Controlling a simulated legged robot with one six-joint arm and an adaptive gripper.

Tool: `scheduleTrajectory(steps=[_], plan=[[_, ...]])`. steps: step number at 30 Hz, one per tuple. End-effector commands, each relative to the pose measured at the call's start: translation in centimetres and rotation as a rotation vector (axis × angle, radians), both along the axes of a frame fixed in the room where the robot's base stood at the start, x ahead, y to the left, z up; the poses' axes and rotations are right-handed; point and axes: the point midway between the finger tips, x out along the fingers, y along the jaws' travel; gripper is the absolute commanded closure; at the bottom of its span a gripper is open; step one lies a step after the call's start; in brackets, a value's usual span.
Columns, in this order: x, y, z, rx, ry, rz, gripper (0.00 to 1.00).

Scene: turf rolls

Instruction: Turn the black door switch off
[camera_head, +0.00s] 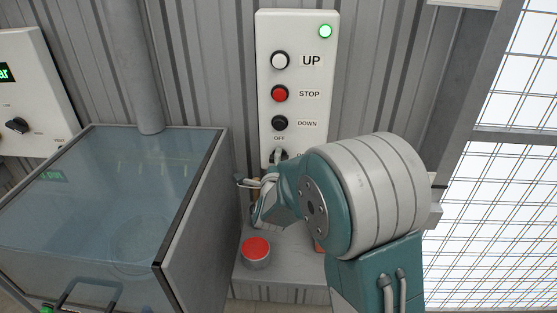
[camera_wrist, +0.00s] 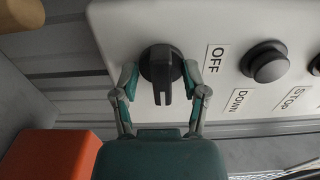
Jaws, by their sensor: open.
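The black door switch (camera_wrist: 161,62) is a rotary knob on the white control panel (camera_head: 263,40). In the wrist view its bar extends toward the bottom of the picture, and the OFF label (camera_wrist: 214,58) lies to its right. In the head view the switch (camera_head: 280,154) shows below the OFF label, partly hidden by my arm. My gripper (camera_wrist: 160,76) is open, with one finger on each side of the knob. Narrow gaps seem to show between fingers and knob; contact is hard to tell. The fingers are mostly hidden in the head view.
A glass-topped cabinet (camera_head: 190,215) stands left. A red-topped round object (camera_head: 256,250) sits below.

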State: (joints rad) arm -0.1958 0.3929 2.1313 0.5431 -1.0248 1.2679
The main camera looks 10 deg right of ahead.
Motion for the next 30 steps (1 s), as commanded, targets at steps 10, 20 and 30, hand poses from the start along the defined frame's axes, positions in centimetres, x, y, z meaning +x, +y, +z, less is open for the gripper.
scheduleTrajectory(steps=[10,20,30], plan=[[0.4,-0.14,0.0,-0.001,0.0,0.0,0.52],[0.41,-0.12,-0.11,-0.001,0.002,0.0,1.0],[0.38,-0.12,-0.23,-0.069,0.024,0.0,1.0]])
